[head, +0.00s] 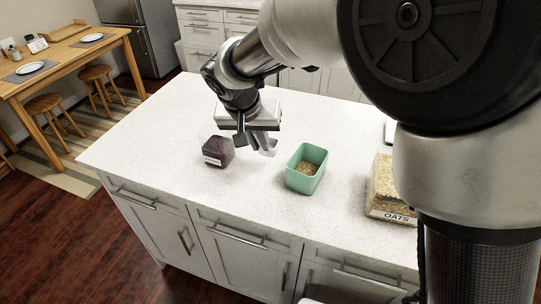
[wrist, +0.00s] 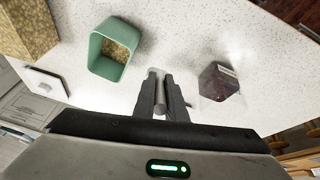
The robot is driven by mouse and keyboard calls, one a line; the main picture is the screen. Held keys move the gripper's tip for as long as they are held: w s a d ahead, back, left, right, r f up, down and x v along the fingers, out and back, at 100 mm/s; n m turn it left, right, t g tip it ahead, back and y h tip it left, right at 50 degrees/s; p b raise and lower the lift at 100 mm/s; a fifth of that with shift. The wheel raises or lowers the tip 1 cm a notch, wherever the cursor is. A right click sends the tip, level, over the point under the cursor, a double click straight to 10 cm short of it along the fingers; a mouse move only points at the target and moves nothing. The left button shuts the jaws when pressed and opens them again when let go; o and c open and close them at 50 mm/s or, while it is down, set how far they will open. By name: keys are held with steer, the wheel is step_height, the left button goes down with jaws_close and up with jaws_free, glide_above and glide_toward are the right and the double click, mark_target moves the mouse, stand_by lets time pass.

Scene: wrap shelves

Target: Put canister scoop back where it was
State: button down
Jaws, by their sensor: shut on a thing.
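My gripper (head: 254,146) hangs over the counter between the dark jar and the green container. In the wrist view its two fingers (wrist: 163,92) are closed on a slim grey piece, which appears to be the scoop (wrist: 158,88); in the head view a pale grey part of the scoop (head: 269,149) shows by the fingertips. Its full shape is hidden by the fingers. The clear oats canister (head: 386,190), labelled OATS, stands at the right, partly behind my arm; it also shows in the wrist view (wrist: 22,30).
An open green container (head: 292,179) with grain inside stands right of my gripper. A dark purple jar (head: 217,152) with a white label stands left. A white flat item (head: 389,131) lies beyond the canister. The white counter (head: 150,140) is otherwise mostly clear.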

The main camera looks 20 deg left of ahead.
steer(key=shift+f, duration=3.25)
steer(key=shift+f+b, duration=0.2)
steer(key=shift+b, duration=0.25)
steer(key=c, duration=1.8)
jaws_free()
steer(key=shift+r, duration=0.1)
